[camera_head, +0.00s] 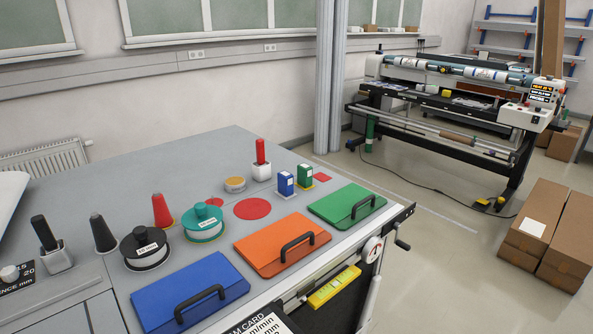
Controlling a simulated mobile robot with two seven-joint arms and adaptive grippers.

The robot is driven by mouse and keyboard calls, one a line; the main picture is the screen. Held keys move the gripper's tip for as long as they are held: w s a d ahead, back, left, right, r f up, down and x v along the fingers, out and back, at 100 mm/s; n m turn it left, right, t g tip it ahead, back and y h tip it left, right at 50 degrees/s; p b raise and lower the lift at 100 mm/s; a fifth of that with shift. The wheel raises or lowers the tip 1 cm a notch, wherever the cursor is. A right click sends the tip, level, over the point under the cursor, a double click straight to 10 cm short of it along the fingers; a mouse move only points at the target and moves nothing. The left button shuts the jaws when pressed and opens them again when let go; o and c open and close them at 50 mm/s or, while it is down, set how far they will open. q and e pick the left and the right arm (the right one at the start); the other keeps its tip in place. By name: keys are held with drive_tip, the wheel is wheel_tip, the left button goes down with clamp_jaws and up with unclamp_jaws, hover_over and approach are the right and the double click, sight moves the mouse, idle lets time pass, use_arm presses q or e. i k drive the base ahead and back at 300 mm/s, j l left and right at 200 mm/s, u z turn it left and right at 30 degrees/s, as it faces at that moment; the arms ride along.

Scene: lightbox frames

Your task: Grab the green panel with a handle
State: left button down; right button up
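The green panel (335,205) lies flat on the grey table near its right front corner. Its black handle (363,207) is on the side facing the table edge. An orange panel (268,243) with a black handle lies to its left, and a blue panel (180,291) with a black handle lies further left. Neither of my grippers is in view. A pale rounded shape enters at the left edge, and I cannot tell what it is.
Spools (204,223), red and black cones (162,211), and blue and green boxes (286,184) stand behind the panels on the table (130,178). A crank (402,244) sticks out at the right edge. Cartons (560,235) and a large machine (450,120) stand beyond.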

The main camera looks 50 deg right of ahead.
sight(342, 209)
drive_tip(key=z, duration=1.8)
drive_tip(key=i+l+u, duration=0.2)
drive_tip(key=u, duration=0.15)
drive_tip(key=i+l+u, duration=0.1)
drive_tip(key=l+u, duration=0.3)
drive_tip(key=i+l+u, duration=0.1)
drive_tip(key=l+u, duration=0.65)
drive_tip(key=i, duration=0.05)
